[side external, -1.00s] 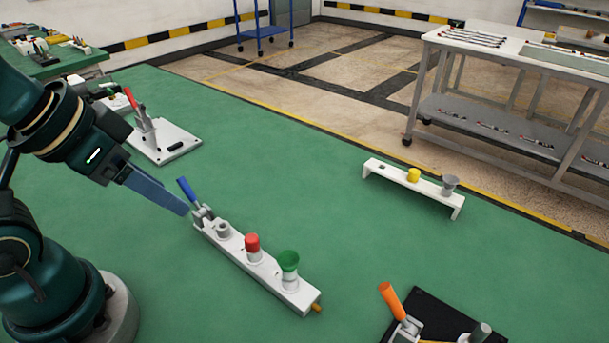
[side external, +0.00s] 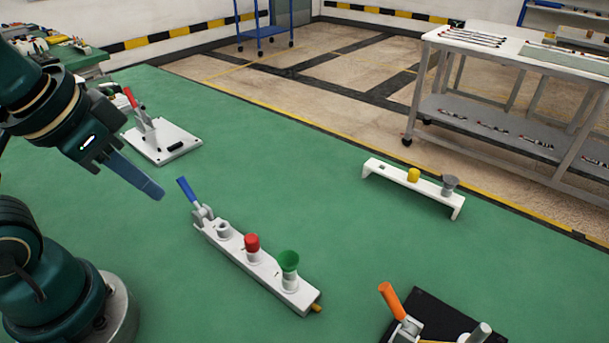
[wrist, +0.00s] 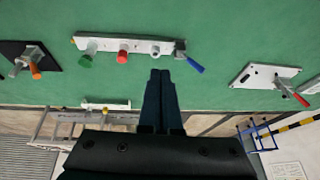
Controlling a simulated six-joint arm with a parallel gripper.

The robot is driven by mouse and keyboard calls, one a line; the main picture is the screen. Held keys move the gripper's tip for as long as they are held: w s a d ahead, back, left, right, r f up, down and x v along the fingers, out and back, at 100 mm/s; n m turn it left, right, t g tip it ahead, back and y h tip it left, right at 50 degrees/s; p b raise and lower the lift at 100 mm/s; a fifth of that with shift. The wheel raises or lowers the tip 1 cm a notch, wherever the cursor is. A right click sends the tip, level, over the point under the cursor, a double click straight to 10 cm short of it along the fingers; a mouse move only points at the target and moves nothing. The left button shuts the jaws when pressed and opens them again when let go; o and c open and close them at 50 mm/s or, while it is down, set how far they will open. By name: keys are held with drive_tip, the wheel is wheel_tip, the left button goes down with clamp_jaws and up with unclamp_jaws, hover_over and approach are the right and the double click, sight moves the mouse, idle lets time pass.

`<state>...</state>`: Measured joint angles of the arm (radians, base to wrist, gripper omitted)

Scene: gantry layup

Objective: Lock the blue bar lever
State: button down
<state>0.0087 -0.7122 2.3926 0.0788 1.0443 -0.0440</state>
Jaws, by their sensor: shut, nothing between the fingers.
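The blue bar lever (side external: 187,190) tilts up and to the left from a grey clamp at the left end of a white bar (side external: 222,242) on the green table. It also shows in the wrist view (wrist: 195,66), angled away from the bar's end. My gripper (side external: 158,194) is shut and empty, above the table to the left of the blue lever, with a gap between them. In the wrist view its fingertips (wrist: 160,72) lie together, beside the blue lever and not touching it.
The bar carries a red cap (side external: 252,243) and a green funnel-like cap (side external: 289,261). A red-handled clamp (side external: 145,125) stands at the back left, an orange-handled one (side external: 392,300) at the front right. A white rack (side external: 400,181) stands farther right.

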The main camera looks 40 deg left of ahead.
drive_tip(key=w+r+m+g+y, duration=0.3)
drive_tip(key=w+y, duration=0.1)
drive_tip(key=w, duration=0.2)
drive_tip(key=shift+w+a, duration=0.15)
drive_tip(key=shift+w, duration=0.1)
idle(0.4)
approach(186, 187)
drive_tip(key=shift+g, duration=0.3)
drive_tip(key=x, duration=0.5)
drive_tip(key=shift+w+f, duration=0.15)
drive_tip(key=shift+f, duration=0.1)
drive_tip(key=shift+w+a+f, duration=0.15)
drive_tip(key=shift+a+f, duration=0.05)
drive_tip(key=shift+f, duration=0.1)
